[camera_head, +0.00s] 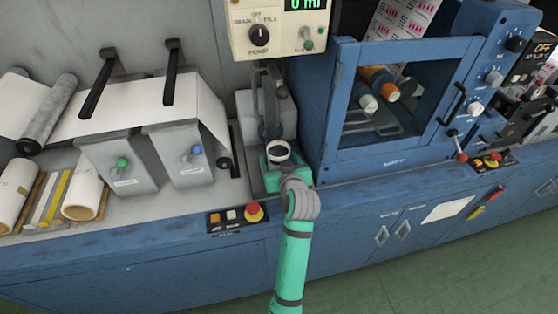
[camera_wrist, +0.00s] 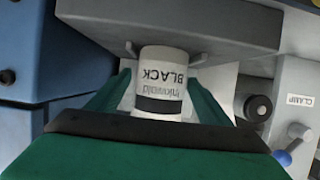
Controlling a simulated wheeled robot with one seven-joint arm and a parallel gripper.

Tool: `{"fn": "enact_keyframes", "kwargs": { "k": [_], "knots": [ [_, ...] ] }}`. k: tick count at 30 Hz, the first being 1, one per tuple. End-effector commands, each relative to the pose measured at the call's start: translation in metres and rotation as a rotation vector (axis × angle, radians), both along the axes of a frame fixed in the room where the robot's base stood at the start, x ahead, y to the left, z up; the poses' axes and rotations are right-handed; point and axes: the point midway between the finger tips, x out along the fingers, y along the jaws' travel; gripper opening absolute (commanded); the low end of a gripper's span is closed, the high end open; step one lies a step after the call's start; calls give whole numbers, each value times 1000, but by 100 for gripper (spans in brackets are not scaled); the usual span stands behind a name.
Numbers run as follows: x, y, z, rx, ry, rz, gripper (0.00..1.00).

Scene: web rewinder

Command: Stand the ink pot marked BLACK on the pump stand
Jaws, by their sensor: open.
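The ink pot marked BLACK (camera_wrist: 160,75) is a small white pot with a dark band. Its lettering appears upside down in the wrist view. Its base meets a grey plate (camera_wrist: 225,25), which looks like the pump stand, between small tabs. In the head view the pot (camera_head: 278,152) shows as a white rim with a dark middle, below the pump panel. My gripper (camera_wrist: 160,88) is open, with one green finger on each side of the pot. My gripper also shows in the head view (camera_head: 282,164). The contact under the pot is hidden in the head view.
The pump panel (camera_head: 278,30) hangs above the pot. A blue framed cabinet (camera_head: 330,130) stands close on the right. Grey roller housings (camera_head: 180,160) are on the left. A button box with a red stop button (camera_head: 254,211) sits at the front edge.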

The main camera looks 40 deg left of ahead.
Motion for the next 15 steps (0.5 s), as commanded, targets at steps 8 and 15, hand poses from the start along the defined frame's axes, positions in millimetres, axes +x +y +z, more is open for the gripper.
{"fn": "enact_keyframes", "kwargs": {
  "k": [8, 15],
  "knots": [
    [-28, -35, 17, -1, 0, -4, 72],
    [-54, -67, 34, 0, 0, -5, 72]
  ]
}}
